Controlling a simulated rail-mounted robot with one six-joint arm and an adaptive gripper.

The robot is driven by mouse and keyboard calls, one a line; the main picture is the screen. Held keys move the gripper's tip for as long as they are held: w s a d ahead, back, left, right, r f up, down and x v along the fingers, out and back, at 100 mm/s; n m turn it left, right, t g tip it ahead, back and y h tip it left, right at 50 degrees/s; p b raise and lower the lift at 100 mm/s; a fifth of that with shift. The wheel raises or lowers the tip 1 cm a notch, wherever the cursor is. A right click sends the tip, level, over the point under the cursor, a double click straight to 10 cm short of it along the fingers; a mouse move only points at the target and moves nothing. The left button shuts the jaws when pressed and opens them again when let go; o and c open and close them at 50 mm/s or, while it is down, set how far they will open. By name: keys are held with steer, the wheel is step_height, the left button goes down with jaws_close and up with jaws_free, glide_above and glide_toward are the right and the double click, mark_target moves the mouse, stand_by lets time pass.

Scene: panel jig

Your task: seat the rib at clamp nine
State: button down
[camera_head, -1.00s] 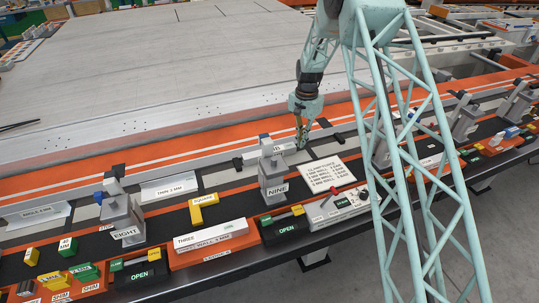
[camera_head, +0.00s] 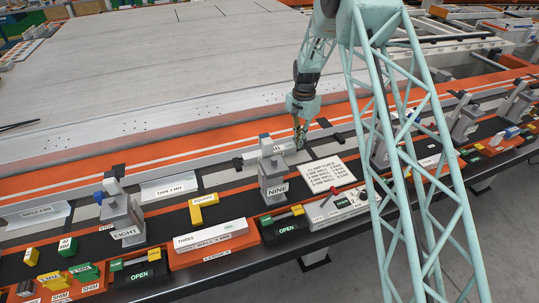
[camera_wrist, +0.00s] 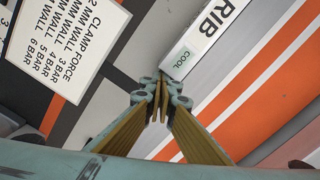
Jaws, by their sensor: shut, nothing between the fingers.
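The rib (camera_wrist: 208,38) is a pale bar marked RIB and COOL in the wrist view. In the head view the rib (camera_head: 288,145) lies along the rail behind clamp nine (camera_head: 273,178), a grey post labelled NINE that hides part of it. My gripper (camera_head: 300,140) is shut and empty, low by the rib's right end. In the wrist view my gripper's fingertips (camera_wrist: 161,98) are together just off the rib's COOL end; I cannot tell whether they touch it.
A clamp force card (camera_head: 326,174) lies right of clamp nine. Before the clamp are a switch marked OPEN (camera_head: 285,228) and a control box with a red lever (camera_head: 338,207). Clamp eight (camera_head: 122,218) stands to the left. A yellow square (camera_head: 204,210) lies between the clamps.

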steer(key=shift+s+a, duration=0.25)
steer(key=shift+a, duration=0.5)
stand_by(0.5)
steer(key=shift+w+d, duration=0.15)
steer(key=shift+d, duration=0.35)
steer(key=shift+w+d, duration=0.15)
steer(key=shift+d, duration=0.35)
stand_by(0.4)
steer(key=shift+r, duration=0.15)
step_height(320, 180, up, 8)
steer(key=p, duration=0.2)
steer(key=shift+p, duration=0.4)
stand_by(1.1)
stand_by(0.5)
